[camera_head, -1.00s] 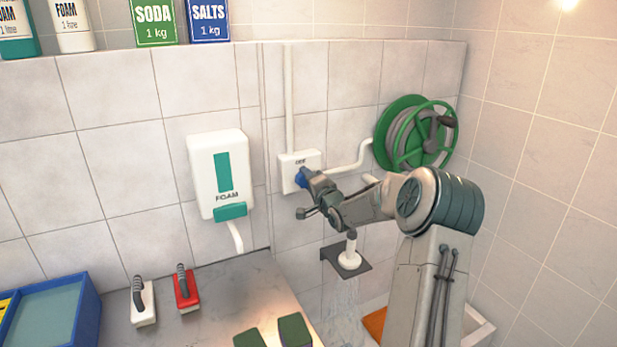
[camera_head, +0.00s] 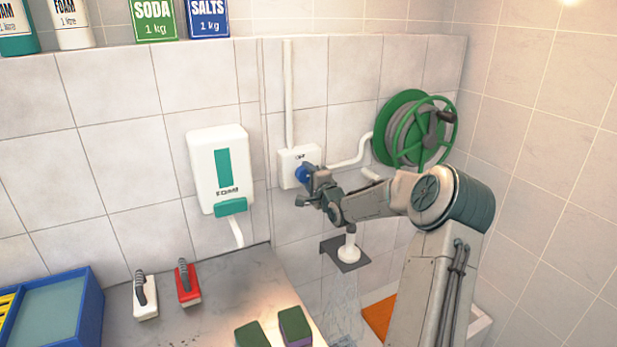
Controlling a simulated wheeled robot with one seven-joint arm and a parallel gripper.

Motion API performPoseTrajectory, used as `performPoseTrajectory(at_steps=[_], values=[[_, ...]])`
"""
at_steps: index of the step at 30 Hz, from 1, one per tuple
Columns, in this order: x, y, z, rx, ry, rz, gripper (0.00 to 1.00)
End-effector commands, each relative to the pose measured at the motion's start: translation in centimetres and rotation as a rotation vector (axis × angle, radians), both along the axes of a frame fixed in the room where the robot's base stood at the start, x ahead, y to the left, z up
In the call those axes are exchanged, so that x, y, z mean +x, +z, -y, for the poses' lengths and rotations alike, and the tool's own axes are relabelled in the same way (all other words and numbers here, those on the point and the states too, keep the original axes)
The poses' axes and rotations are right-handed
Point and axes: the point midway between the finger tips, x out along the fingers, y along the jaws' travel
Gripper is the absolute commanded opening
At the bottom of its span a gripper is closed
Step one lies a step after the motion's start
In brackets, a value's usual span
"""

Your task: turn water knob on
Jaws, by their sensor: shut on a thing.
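The blue water knob (camera_head: 302,174) sits on a white box (camera_head: 288,168) on the tiled wall, with white pipes running up and to the right from it. My gripper (camera_head: 309,180) is at the knob from the right and shut on it. The gripper and arm hide part of the knob, so its exact turn is hard to read. A small dark label shows on the box above the knob, too small to read surely. Water streaks (camera_head: 345,297) show below the white shower head (camera_head: 349,250), which sits in a dark wall bracket.
A green hose reel (camera_head: 415,133) hangs right of the knob, behind my arm. A white foam dispenser (camera_head: 219,172) hangs left. The counter (camera_head: 215,310) below holds a white brush (camera_head: 144,298), a red brush (camera_head: 187,284), sponges (camera_head: 294,327) and a blue crate (camera_head: 88,310).

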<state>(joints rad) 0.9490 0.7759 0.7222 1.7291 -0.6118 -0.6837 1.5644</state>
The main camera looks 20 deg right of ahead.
Motion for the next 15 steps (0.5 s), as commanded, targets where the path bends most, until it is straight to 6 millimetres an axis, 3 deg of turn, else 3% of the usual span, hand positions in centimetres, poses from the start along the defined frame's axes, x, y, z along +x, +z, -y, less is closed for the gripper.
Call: performPoseTrajectory(at_steps=[3,4,6,15], values=[[-0.02,-0.07,0.03,0.002,-0.001,-0.001,0.26],[-0.02,-0.07,0.03,0.002,-0.001,-0.001,0.57],[-0.01,-0.07,0.02,0.002,-0.001,-0.001,0.70],[-0.14,-0.04,0.01,0.000,0.000,0.000,0.70]])
